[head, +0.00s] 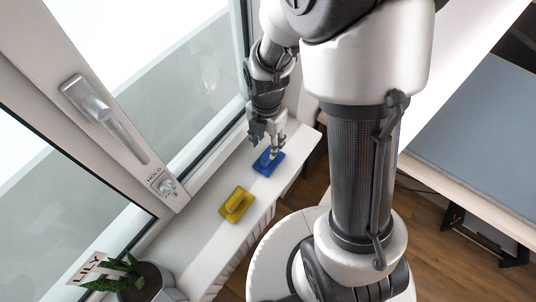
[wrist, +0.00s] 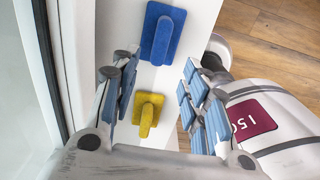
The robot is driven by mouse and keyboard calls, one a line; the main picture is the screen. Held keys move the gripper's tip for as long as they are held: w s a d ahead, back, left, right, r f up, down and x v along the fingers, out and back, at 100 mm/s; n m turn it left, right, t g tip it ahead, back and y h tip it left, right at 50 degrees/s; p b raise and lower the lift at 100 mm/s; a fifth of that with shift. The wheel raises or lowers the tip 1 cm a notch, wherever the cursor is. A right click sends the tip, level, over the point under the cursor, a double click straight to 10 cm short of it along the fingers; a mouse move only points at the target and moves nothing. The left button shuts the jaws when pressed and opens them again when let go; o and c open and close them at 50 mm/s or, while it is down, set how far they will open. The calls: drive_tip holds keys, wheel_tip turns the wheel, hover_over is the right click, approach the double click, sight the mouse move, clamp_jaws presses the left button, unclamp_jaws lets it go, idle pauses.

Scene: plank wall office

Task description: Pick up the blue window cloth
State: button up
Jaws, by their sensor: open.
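The blue window cloth (head: 268,162) is a flat blue pad with a raised grip, lying on the white window sill in the head view. In the wrist view the blue cloth (wrist: 161,34) is at the top centre, with its grip standing up. My gripper (head: 265,138) is open above the blue cloth and partly covers it in the head view. In the wrist view my gripper (wrist: 155,75) has its fingers spread to either side, with nothing held between them. I cannot tell the exact height above the cloth.
A yellow cloth with a grip (head: 236,204) lies nearby on the sill (head: 205,243). A potted plant (head: 140,280) with a "LILY" sign stands at the lower left. The window frame (head: 110,110) with its handle borders the sill. A grey-blue desk (head: 480,130) is at the right.

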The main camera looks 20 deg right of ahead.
sight(267, 155)
wheel_tip(267, 155, down, 3)
drive_tip(key=shift+f, duration=0.1)
drive_tip(key=f, duration=0.1)
drive_tip(key=f+b, duration=0.1)
drive_tip(key=f, duration=0.1)
drive_tip(key=w+d+f+b, duration=0.1)
drive_tip(key=f, duration=0.1)
drive_tip(key=shift+f, duration=0.1)
drive_tip(key=shift+c, duration=0.2)
clamp_jaws()
